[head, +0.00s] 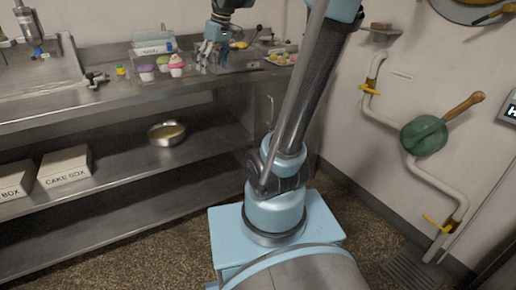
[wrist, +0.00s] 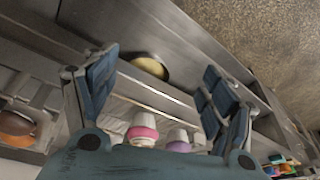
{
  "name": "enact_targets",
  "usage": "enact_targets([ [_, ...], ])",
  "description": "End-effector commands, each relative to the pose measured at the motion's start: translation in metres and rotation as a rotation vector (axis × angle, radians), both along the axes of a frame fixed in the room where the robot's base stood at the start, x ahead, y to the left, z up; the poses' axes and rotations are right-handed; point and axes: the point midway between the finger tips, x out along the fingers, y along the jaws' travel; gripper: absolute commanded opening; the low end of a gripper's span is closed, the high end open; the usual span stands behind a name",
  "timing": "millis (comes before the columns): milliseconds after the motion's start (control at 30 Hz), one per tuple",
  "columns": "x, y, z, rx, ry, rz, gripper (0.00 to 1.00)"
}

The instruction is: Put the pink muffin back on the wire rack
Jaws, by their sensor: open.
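The pink muffin (head: 176,67), with a pale top and a white cup, stands on the steel counter in the head view, just left of my gripper (head: 210,58). A pink-banded muffin (wrist: 142,134) shows low in the wrist view, beyond the gripper's palm, next to a purple one (wrist: 178,141). My gripper (wrist: 158,80) is open, with its blue fingers wide apart and nothing between them. It is low over the counter, apart from the pink muffin. The wire rack cannot be made out for sure; a flat holder with small colourful items (head: 281,59) lies right of the gripper.
A purple muffin (head: 146,73) and a green one (head: 163,64) stand left of the pink one. A clear bin (head: 154,44) is behind them. A steel bowl (head: 166,134) and cake boxes (head: 64,166) sit on the lower shelf. A wall bounds the right side.

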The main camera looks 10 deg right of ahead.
Motion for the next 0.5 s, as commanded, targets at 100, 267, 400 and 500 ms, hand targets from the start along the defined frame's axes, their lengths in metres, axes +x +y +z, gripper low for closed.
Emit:
enact_targets([
  [100, -0.040, -0.023, -0.030, -0.013, 0.019, -0.100, 0.77],
  [267, -0.091, -0.050, -0.074, -0.030, 0.041, -0.238, 0.77],
  [400, -0.133, -0.070, -0.115, -0.044, 0.057, -0.360, 0.77],
  [500, -0.163, -0.083, -0.147, -0.054, 0.066, -0.445, 0.77],
])
